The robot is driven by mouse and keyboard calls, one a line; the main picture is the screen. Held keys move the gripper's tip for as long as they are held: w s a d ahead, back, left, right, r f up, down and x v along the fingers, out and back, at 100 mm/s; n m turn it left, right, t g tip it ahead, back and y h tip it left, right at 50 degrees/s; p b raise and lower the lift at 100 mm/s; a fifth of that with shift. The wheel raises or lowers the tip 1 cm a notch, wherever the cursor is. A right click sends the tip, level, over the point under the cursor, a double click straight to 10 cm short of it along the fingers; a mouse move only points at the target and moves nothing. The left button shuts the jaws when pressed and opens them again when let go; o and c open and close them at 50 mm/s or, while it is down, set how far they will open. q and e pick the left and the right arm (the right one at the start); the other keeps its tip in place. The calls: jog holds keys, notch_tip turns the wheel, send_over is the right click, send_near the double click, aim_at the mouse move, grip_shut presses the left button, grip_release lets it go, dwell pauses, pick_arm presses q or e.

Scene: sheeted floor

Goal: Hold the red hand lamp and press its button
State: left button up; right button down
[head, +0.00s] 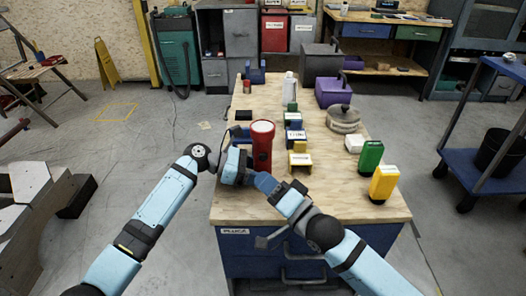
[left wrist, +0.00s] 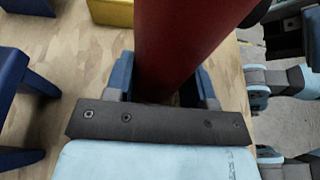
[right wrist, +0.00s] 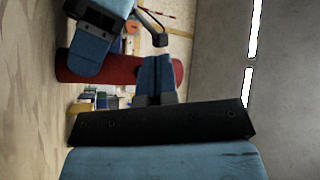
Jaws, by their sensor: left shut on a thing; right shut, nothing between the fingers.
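The red hand lamp (head: 262,146) stands upright at the near left part of the wooden-topped workbench (head: 235,203), its wide pale head up. My left gripper (left wrist: 165,85) is shut on the lamp body (left wrist: 185,40), with a finger on each side. In the right wrist view the lamp (right wrist: 88,68) lies across the picture behind both grippers. My right gripper (head: 262,180) is shut and empty, low and close in front of the lamp; its closed fingers (right wrist: 156,68) overlap the lamp in view. Whether they touch it I cannot tell. I cannot make out the button.
Right of the lamp stand a yellow block (head: 300,160) and blue ones behind it. A green box (head: 371,157) and a yellow box (head: 384,182) stand at the right edge. A round pot (head: 343,118) and a purple toolbox (head: 334,92) are farther back. The front strip is clear.

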jog(key=shift+w+a, duration=0.1)
jog(key=shift+w, duration=1.8)
jog(key=shift+w, duration=0.1)
dwell(0.5)
jog(key=shift+w, duration=0.4)
dwell(0.4)
jog(key=shift+s, duration=0.55)
jog(key=s, duration=0.6)
jog(key=shift+d, duration=0.2)
